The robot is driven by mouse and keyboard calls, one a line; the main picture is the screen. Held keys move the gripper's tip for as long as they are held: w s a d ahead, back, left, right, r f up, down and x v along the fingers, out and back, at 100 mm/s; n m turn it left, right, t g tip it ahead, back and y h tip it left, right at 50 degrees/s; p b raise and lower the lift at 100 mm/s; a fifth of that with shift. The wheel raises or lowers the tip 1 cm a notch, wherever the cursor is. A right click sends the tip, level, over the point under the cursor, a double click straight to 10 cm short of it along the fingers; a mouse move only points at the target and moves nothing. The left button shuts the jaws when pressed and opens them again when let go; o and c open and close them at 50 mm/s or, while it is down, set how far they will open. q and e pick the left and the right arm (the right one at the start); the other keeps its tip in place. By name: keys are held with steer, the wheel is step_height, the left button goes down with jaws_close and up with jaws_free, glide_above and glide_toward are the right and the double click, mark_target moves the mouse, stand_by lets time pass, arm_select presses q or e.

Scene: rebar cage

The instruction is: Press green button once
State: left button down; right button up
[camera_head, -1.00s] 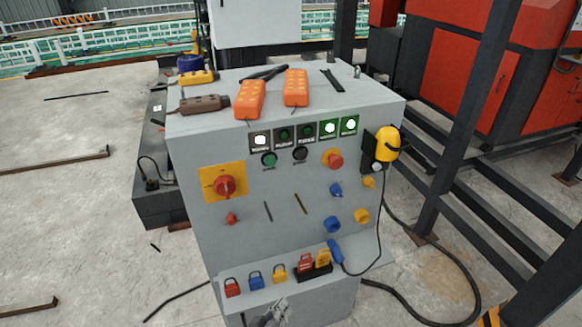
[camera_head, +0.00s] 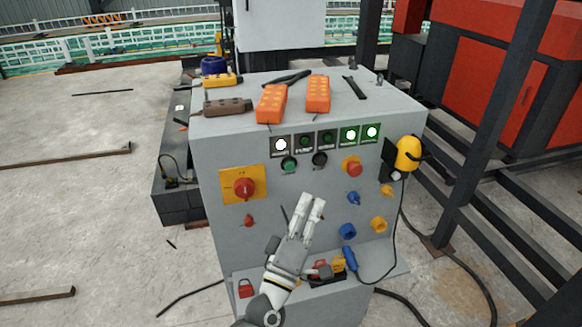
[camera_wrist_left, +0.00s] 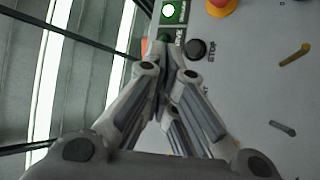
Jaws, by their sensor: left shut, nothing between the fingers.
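The green button (camera_head: 289,165) is a small round button on the upper front of the grey control cabinet (camera_head: 215,170), below the row of indicator lamps. A black button (camera_head: 320,158) sits to its right; it also shows in the left wrist view (camera_wrist_left: 196,48). My left gripper (camera_head: 313,205) is shut and empty, pointing up in front of the panel. In the head view its fingertips appear below and slightly right of the green button. In the left wrist view the fingers (camera_wrist_left: 168,62) reach towards the panel, and the green button seems hidden behind them. My right gripper is out of view.
A red mushroom button (camera_head: 352,167) and a red rotary switch (camera_head: 243,189) flank the buttons. Orange remotes (camera_head: 271,103) lie on the cabinet top. A yellow device (camera_head: 408,153) with a cable hangs at the right side. Padlocks (camera_head: 246,289) line the lower ledge.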

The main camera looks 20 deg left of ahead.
mark_target(290, 167)
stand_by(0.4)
arm_select(q)
steer(key=w+a+b, duration=0.2)
steer(key=w+a, duration=0.3)
steer(key=w, duration=0.2)
steer(key=shift+w, duration=0.15)
stand_by(1.0)
steer(key=shift+b, duration=0.3)
steer(key=shift+w+a, duration=0.2)
steer(key=shift+w, duration=0.15)
steer(key=shift+w+a, duration=0.1)
stand_by(0.6)
